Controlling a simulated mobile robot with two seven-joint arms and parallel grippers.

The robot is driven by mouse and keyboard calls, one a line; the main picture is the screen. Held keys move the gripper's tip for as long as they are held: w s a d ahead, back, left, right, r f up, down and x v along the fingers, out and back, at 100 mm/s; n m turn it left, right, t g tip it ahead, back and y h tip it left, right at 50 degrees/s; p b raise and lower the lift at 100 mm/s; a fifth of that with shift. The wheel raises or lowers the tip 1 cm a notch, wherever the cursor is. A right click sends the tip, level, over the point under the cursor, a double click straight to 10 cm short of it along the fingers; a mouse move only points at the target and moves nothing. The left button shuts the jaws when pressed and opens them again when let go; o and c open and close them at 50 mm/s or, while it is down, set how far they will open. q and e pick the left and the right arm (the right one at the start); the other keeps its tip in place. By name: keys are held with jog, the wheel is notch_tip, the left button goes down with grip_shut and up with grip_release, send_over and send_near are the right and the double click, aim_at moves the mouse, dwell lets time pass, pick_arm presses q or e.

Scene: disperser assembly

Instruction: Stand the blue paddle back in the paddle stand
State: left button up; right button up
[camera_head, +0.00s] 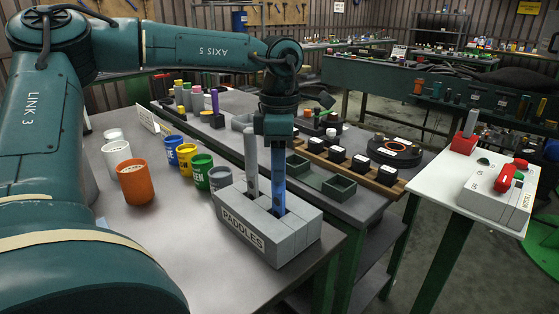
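The blue paddle (278,182) stands upright under my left gripper (277,142), which is closed around its upper end. Its lower end meets a dark slot in the top of the grey paddle stand (246,238), marked PADDLES. I cannot tell how deep it sits in the slot. A grey paddle (251,162) stands upright in the stand, just left of the blue one. The stand is near the front edge of the grey bench (180,243). My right gripper is not in view.
Several coloured pots, including an orange one (135,182) and a green one (202,171), stand left of the stand. Behind it are a dark green tray (321,182) and a wooden rack (385,182). A white side table (452,180) holds a control box (497,197) at right.

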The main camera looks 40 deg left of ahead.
pick_arm(q)
jog(key=shift+o, duration=1.3)
jog(key=shift+r, duration=0.1)
notch_tip(320, 180, up, 13)
jog(key=shift+p, duration=0.65)
